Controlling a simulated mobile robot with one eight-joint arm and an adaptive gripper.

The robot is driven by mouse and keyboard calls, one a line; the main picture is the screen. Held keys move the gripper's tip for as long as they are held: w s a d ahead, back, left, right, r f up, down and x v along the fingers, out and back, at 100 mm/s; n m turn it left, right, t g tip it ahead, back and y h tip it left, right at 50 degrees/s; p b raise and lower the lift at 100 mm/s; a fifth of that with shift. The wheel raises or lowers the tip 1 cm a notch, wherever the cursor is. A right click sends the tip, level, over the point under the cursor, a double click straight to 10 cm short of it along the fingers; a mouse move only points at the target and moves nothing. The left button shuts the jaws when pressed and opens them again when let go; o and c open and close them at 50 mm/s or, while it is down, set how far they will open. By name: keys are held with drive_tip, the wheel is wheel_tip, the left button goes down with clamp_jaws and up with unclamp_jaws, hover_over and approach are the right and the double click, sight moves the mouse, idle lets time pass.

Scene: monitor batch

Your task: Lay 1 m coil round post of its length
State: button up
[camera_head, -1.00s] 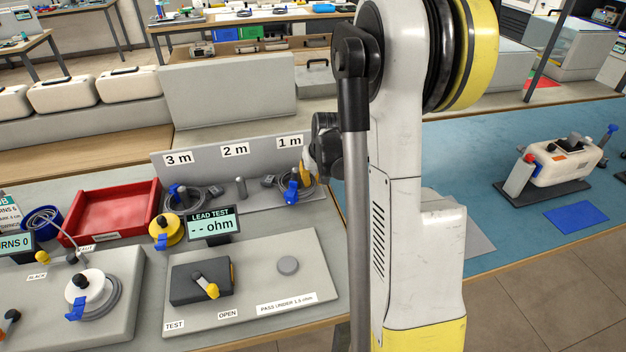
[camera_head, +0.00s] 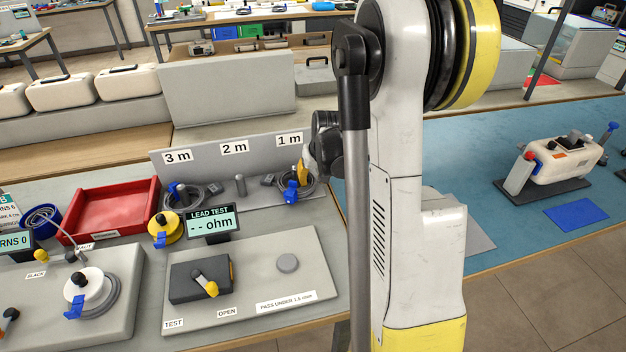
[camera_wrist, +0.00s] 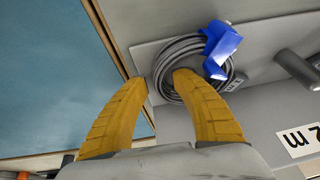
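A grey cable coil with a blue tag lies flat at the 1 m place of the grey rack; the coil (camera_wrist: 163,82) and blue tag (camera_wrist: 222,48) show in the wrist view, and the tag also shows in the head view (camera_head: 290,190). My gripper (camera_wrist: 161,82) is open above the coil's near side. One yellow finger is outside the ring and the other is over its middle. In the head view my gripper (camera_head: 303,170) is beside the 1 m label (camera_head: 289,140). I cannot tell whether the coil surrounds a post; a finger hides its middle.
The bare 2 m post (camera_head: 240,186) stands to the left. Another coil (camera_head: 205,196) lies at the 3 m place. The lead tester (camera_head: 212,223), red tray (camera_head: 112,212) and yellow spool (camera_head: 168,230) are nearby. The rack's right end is near the table edge.

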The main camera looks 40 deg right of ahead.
drive_tip(key=v, duration=1.1)
drive_tip(key=shift+s+r, duration=0.2)
drive_tip(key=shift+r, duration=0.1)
drive_tip(key=s+a+r+n+t, duration=0.1)
drive_tip(key=s+a, duration=0.3)
drive_tip(key=a, duration=0.5)
drive_tip(key=s+a+r+n+t+y, duration=0.1)
drive_tip(key=s+a+n, duration=0.1)
drive_tip(key=s+a, duration=0.3)
drive_tip(key=s+a+r+n+t, duration=0.1)
drive_tip(key=s+a, duration=0.3)
drive_tip(key=a, duration=0.9)
drive_tip(key=shift+s+a+r+n, duration=0.2)
drive_tip(key=shift+a+r+n, duration=0.1)
drive_tip(key=shift+r+n, duration=0.3)
